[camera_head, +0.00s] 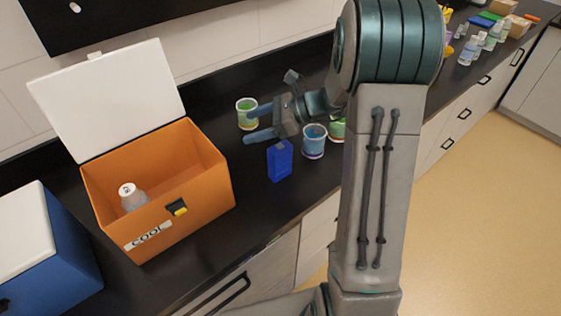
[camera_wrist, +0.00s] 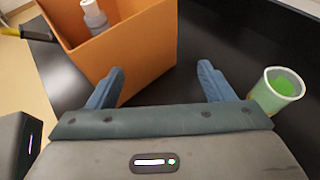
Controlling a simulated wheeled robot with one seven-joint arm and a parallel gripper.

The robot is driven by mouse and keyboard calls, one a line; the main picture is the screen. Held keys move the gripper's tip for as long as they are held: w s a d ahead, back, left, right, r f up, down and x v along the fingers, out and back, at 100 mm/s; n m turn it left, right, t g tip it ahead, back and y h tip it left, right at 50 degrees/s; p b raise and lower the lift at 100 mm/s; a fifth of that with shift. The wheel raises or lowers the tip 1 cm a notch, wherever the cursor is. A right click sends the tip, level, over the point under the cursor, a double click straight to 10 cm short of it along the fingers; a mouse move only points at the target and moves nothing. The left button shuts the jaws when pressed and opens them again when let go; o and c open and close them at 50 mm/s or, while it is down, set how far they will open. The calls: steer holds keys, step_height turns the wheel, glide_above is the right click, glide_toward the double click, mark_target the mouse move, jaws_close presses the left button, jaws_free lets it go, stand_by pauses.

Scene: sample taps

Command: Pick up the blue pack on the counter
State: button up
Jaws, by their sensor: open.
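The blue pack (camera_head: 280,161) stands upright on the black counter, in front of my gripper and to the right of the orange box. My gripper (camera_head: 250,126) is open and empty. Its fingers point left toward the orange box, above and behind the pack in the head view. In the wrist view my open gripper (camera_wrist: 162,68) has the orange box ahead of its fingertips.
An open orange box (camera_head: 180,205) with a white lid holds a bottle (camera_head: 131,197). A green-filled cup (camera_head: 246,114), a blue cup (camera_head: 314,142) and a partly hidden green cup (camera_head: 338,128) stand near my gripper. A blue box (camera_head: 60,255) is at lower left.

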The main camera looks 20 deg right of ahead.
stand_by(0.4)
steer(key=c, duration=0.3)
steer(key=shift+s+a+f+n+g, duration=0.1)
steer(key=shift+s+a+n+g, duration=0.1)
steer(key=shift+s+n+g, duration=0.25)
steer(key=shift+c, duration=0.3)
steer(key=r+n+g+h, duration=0.25)
steer(key=n+h, duration=0.35)
steer(key=h, duration=0.6)
glide_above(279, 147)
steer(key=shift+s+a+f, duration=0.3)
steer(key=shift+a, duration=0.05)
steer(key=shift+w+d+r+h, duration=0.2)
steer(key=shift+r+h, duration=0.05)
steer(key=shift+h, duration=0.15)
steer(key=shift+d+n, duration=0.1)
steer(key=shift+n, duration=0.15)
step_height(279, 147, down, 8)
steer(key=shift+w+f, duration=0.1)
steer(key=shift+f, duration=0.1)
steer(key=shift+d+f+p, duration=0.15)
steer(key=shift+f+p, duration=0.75)
steer(key=shift+f, duration=1.7)
